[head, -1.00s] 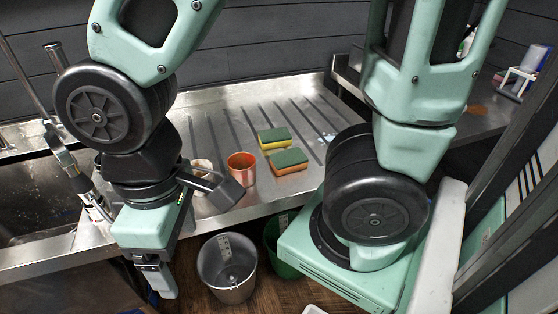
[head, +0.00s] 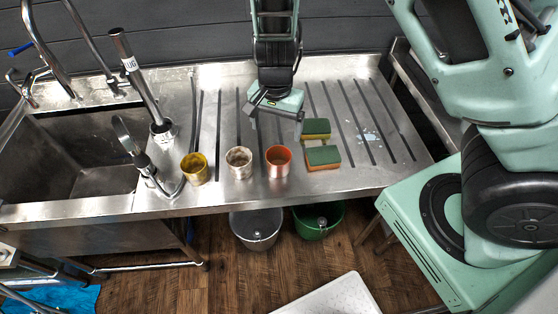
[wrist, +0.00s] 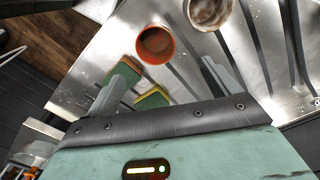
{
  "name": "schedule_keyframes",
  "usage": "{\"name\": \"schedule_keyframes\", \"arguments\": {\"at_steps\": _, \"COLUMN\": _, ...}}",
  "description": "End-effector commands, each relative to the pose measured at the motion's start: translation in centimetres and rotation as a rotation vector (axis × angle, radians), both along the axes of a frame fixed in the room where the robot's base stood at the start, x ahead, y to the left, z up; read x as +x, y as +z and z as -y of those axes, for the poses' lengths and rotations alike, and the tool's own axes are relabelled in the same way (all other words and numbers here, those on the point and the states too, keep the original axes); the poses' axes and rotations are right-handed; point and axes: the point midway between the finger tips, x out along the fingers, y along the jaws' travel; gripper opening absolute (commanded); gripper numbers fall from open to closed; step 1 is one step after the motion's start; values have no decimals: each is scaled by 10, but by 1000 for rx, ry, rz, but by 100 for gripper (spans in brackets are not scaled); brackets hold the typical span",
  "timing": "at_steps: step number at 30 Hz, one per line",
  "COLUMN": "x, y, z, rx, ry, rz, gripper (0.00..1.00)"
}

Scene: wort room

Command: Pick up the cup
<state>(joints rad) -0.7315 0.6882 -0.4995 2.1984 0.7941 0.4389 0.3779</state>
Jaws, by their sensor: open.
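Three cups stand in a row near the front of the steel drainboard: a yellow cup (head: 195,170), a pale, stained cup (head: 239,165) and an orange cup (head: 278,163). The task does not say which cup. My gripper (head: 276,122) is open and empty above the drainboard, behind the orange cup. In the wrist view, my gripper (wrist: 166,68) has its fingers spread wide, with the orange cup (wrist: 156,46) beyond and between them. The pale cup (wrist: 208,12) is partly cut off at the top edge. The yellow cup is not in the wrist view.
Two green-topped sponges (head: 315,128) (head: 323,158) lie right of the orange cup. A sink (head: 60,150) with taps is at left. A grey bucket (head: 257,230) and a green bucket (head: 318,222) stand below the front edge. The drainboard's right part is mostly clear.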

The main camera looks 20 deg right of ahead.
Motion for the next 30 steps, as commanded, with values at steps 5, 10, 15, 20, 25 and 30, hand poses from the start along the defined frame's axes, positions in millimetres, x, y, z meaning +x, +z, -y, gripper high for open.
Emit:
{"name": "schedule_keyframes", "arguments": {"at_steps": 5, "x": -1, "y": -40, "z": 2, "rx": -2, "ry": -3, "rz": -5, "gripper": 88}}
{"name": "schedule_keyframes", "arguments": {"at_steps": 10, "x": -1, "y": -69, "z": 1, "rx": 1, "ry": -1, "rz": -2, "gripper": 88}}
{"name": "schedule_keyframes", "arguments": {"at_steps": 15, "x": -1, "y": -82, "z": 0, "rx": 1, "ry": 2, "rz": -1, "gripper": 88}}
{"name": "schedule_keyframes", "arguments": {"at_steps": 20, "x": -5, "y": -96, "z": 3, "rx": 1, "ry": -2, "rz": -4, "gripper": 88}}
{"name": "schedule_keyframes", "arguments": {"at_steps": 25, "x": -9, "y": -122, "z": 4, "rx": 2, "ry": -1, "rz": -2, "gripper": 88}}
{"name": "schedule_keyframes", "arguments": {"at_steps": 30, "x": -8, "y": -134, "z": 3, "rx": 2, "ry": 3, "rz": 1, "gripper": 88}}
